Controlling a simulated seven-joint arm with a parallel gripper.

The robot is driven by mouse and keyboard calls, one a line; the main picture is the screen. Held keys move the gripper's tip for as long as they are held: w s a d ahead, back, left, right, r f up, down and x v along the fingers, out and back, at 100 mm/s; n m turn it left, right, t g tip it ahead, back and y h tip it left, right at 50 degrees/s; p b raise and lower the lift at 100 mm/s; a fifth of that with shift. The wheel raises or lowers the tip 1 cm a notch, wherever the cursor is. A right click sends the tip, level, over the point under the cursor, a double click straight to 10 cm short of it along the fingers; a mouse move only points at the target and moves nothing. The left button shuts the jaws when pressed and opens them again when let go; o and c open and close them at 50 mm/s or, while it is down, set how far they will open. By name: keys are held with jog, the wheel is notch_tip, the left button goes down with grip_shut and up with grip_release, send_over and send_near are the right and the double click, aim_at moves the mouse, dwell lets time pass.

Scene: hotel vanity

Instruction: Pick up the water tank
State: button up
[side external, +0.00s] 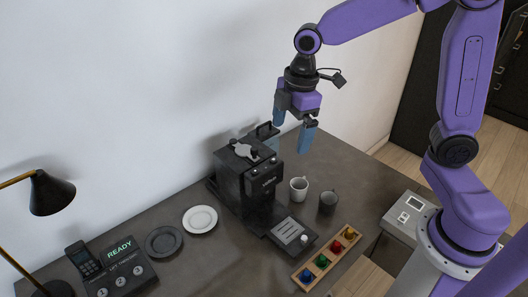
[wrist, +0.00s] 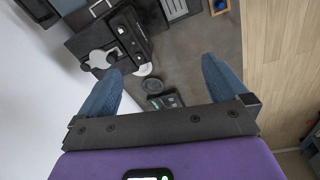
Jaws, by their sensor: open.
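The water tank (side external: 268,134) seems to be the dark, slightly see-through box with a raised handle at the back right of the black coffee machine (side external: 245,178). The machine hides part of it. In the wrist view, a dark box at the upper left corner, cut off by the picture edge, may be the tank; I cannot tell. My gripper (side external: 293,128) is open and empty, with blue fingertips pointing down. It is in the air close to the tank's handle in the side view, apart from it. In the wrist view my gripper (wrist: 160,72) has nothing between its fingers.
A white mug (side external: 298,189) and a dark mug (side external: 328,202) stand right of the machine. A capsule tray (side external: 328,261) lies in front. A white plate (side external: 200,219), a dark plate (side external: 164,242) and a lamp (side external: 50,193) are left. The wall rises behind the machine.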

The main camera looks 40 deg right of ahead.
jog(key=w+d+f+n, duration=0.1)
jog(key=w+d, duration=0.2)
jog(key=w, duration=0.4)
jog(key=w+d+f, duration=0.1)
jog(key=w+d, duration=0.3)
jog(key=w, duration=0.3)
jog(key=n+t, duration=0.1)
jog(key=n, duration=0.1)
send_near(265, 131)
jog(key=f, duration=0.3)
jog(key=shift+s+a+h, duration=0.15)
jog(key=shift+a+h, duration=0.05)
jog(key=shift+h, duration=0.1)
jog(key=shift+w+f, duration=0.3)
jog(key=shift+f, duration=0.7)
jog(key=shift+w+f, duration=0.3)
jog(key=shift+f, duration=0.7)
jog(key=shift+w+f, duration=0.25)
jog(key=shift+f, duration=0.7)
jog(key=c, duration=1.8)
